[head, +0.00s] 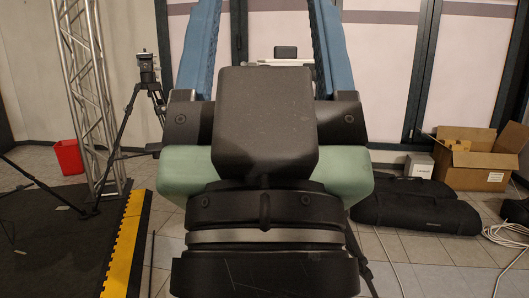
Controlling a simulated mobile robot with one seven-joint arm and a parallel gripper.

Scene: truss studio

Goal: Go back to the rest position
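My gripper (265,22) fills the middle of the head view, close to the camera and pointing up. Its two blue fingers stand wide apart, and their ends run out of the top of the picture. Nothing shows between the fingers except the background, so it looks open and empty. The dark wrist and pale green housing below the fingers hide much of the floor behind.
A black camera tripod (147,75) and a metal truss (88,90) stand at left, near a red bin (69,157). A yellow-edged dark mat (50,240) lies at lower left. At right are black bags (420,207) and an open cardboard box (475,160); cables trail on the tiles.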

